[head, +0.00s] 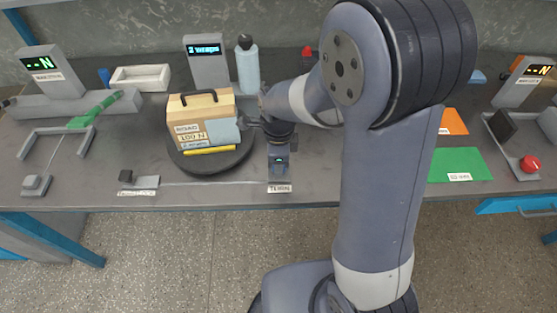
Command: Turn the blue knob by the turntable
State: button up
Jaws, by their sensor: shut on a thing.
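The turntable (243,163) is a dark round disc on the bench. A tan box (203,115) with a dark handle, paper labels and a yellow strip stands on it. My gripper (279,176) points down just right of the turntable, low over a small station with a white label (279,188) at the bench's front edge. It is shut on what it holds there. The blue knob is hidden by my gripper, so its angle cannot be read.
A display post (206,62) and a pale blue bottle (247,68) stand behind the turntable. A small lever block (140,181) is at front left. Green (458,166) and orange (453,122) mats lie right of my arm, with a red button (529,163) beyond.

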dwell(0.3)
jog(key=o, duration=1)
notch_tip(320, 180, up, 11)
jog(key=shift+f+p, duration=0.1)
jog(key=shift+p, duration=0.2)
jog(key=shift+f, duration=0.1)
notch_tip(320, 180, down, 11)
jog(key=shift+r+b, duration=0.1)
jog(key=shift+b, duration=0.2)
jog(key=shift+r, duration=0.1)
